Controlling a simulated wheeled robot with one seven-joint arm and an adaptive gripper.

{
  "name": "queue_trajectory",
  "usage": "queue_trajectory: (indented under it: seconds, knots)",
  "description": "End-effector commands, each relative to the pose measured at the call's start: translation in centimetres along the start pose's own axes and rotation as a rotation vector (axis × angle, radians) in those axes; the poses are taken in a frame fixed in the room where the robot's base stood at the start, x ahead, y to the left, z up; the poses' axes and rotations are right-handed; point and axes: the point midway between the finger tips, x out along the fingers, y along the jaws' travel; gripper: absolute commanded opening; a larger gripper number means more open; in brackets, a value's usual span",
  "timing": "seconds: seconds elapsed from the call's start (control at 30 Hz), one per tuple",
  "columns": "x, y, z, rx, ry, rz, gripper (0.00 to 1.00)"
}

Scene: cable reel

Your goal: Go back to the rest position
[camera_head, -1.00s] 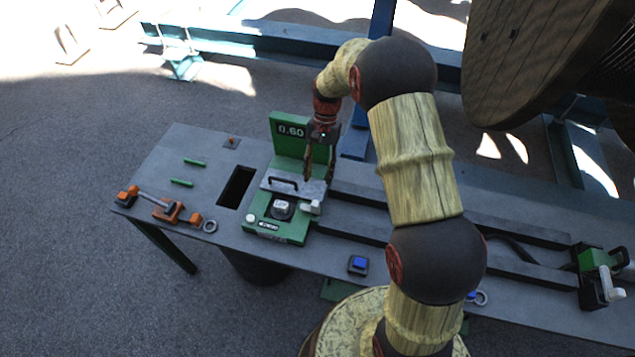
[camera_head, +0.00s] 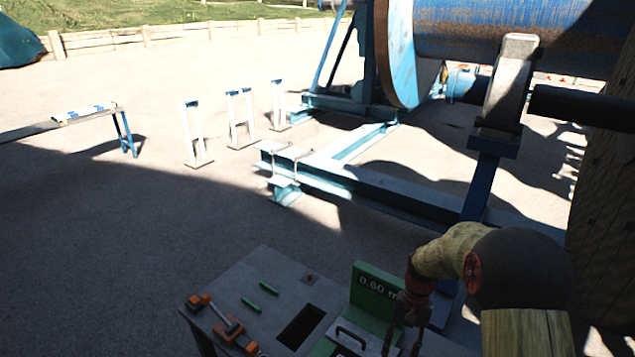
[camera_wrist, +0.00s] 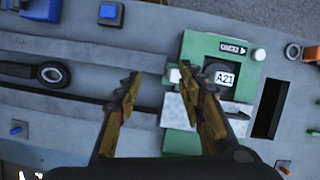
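My gripper (camera_head: 402,320) is above the workbench (camera_head: 262,290), near the green measuring device (camera_head: 378,286) whose upright panel reads 0.60. In the wrist view my gripper (camera_wrist: 160,85) is open, with its two yellowish fingers wide apart and nothing between them. The green device (camera_wrist: 222,60) with its label A21 and a grey plate with a dark handle (camera_wrist: 235,112) lies beneath the right finger.
A blue steel frame (camera_head: 390,190) and a big wooden reel (camera_head: 605,200) stand behind. White stands (camera_head: 240,118) are farther off on open ground.

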Motion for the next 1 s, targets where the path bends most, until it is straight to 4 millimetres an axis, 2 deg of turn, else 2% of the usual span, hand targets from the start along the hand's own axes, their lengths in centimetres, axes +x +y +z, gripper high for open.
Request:
queue_trajectory:
  seconds: [0.27,0.5,0.8,1.0]
  knots:
    - [-4.6,1.4,6.5,-0.147,0.149,0.023,0.39]
    - [-8.0,2.7,13.1,-0.268,0.325,0.039,0.39]
    - [-9.5,4.4,20.5,-0.371,0.558,0.042,0.39]
    - [-10.2,5.1,24.2,-0.406,0.709,0.024,0.39]
